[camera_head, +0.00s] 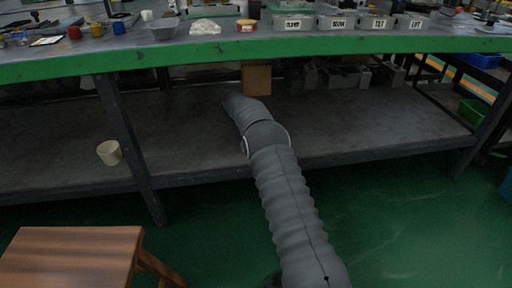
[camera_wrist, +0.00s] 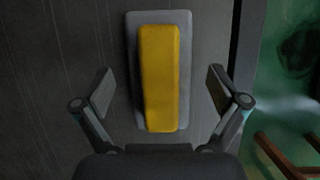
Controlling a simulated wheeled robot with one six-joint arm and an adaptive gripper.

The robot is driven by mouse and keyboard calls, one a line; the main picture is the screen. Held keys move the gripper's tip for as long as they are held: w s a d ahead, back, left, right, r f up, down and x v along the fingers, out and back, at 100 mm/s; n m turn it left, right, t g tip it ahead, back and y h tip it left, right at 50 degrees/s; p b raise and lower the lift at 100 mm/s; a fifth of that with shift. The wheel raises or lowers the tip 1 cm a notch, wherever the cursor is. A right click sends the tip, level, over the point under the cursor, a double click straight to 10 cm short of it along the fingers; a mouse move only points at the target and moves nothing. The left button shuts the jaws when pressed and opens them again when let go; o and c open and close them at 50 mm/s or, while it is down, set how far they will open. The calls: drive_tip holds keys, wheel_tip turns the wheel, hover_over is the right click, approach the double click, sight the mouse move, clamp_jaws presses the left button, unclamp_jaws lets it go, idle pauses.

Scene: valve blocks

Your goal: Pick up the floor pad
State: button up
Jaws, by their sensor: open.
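In the wrist view, a long yellow bar (camera_wrist: 163,75) lies along a grey, rounded slab (camera_wrist: 133,50). This yellow and grey piece appears to be the floor pad, though I cannot tell whether its two parts are joined. It rests on a dark grey surface. My gripper (camera_wrist: 160,90) is open, with one finger on each side of the piece and clear gaps between. Nothing is held. In the head view my arm reaches to the lower shelf, and its grey sleeve hides the gripper and the pad.
The lower shelf (camera_head: 190,150) has a cream cup (camera_head: 109,152) at left and grey blocks (camera_head: 345,77) at the back. A brown box (camera_head: 257,78) stands beyond my arm. The green-edged tabletop (camera_head: 200,50) hangs above. A wooden stool (camera_head: 75,255) stands front left.

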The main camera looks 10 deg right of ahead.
drive_tip(key=c, duration=1.3)
drive_tip(key=shift+r, duration=0.15)
wheel_tip(320, 180, up, 4)
drive_tip(key=shift+d+r+p, duration=0.1)
drive_tip(key=shift+p, duration=0.35)
drive_tip(key=s+d+r, duration=0.6)
drive_tip(key=s+d, duration=0.2)
drive_tip(key=shift+d+r, duration=0.15)
drive_tip(key=shift+r, duration=0.1)
